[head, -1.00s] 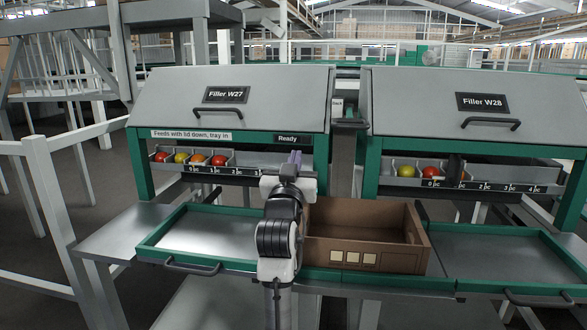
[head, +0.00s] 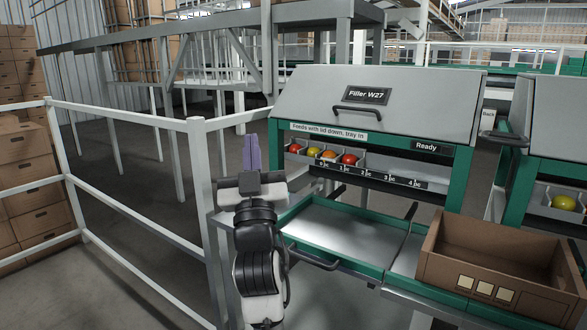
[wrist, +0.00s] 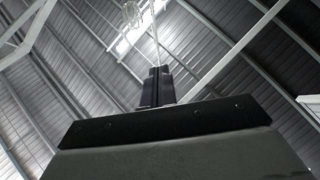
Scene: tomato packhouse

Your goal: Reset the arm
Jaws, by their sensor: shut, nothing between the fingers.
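My gripper (head: 251,152) points upward in the head view, with its purple fingers together and nothing between them. It stands clear of everything, left of the Filler W27 machine (head: 300,95) and in front of the white railing. In the wrist view my gripper (wrist: 157,80) is shut against the roof, its dark fingers touching. My arm is folded up below it in the head view.
Filler W27 has its lid down, a "Ready" sign and several tomatoes (head: 329,155) in its chute. Its green-rimmed tray (head: 300,262) is empty. A brown box (head: 445,243) sits to the right. White railings (head: 130,113) and stacked cartons (head: 25,150) stand left.

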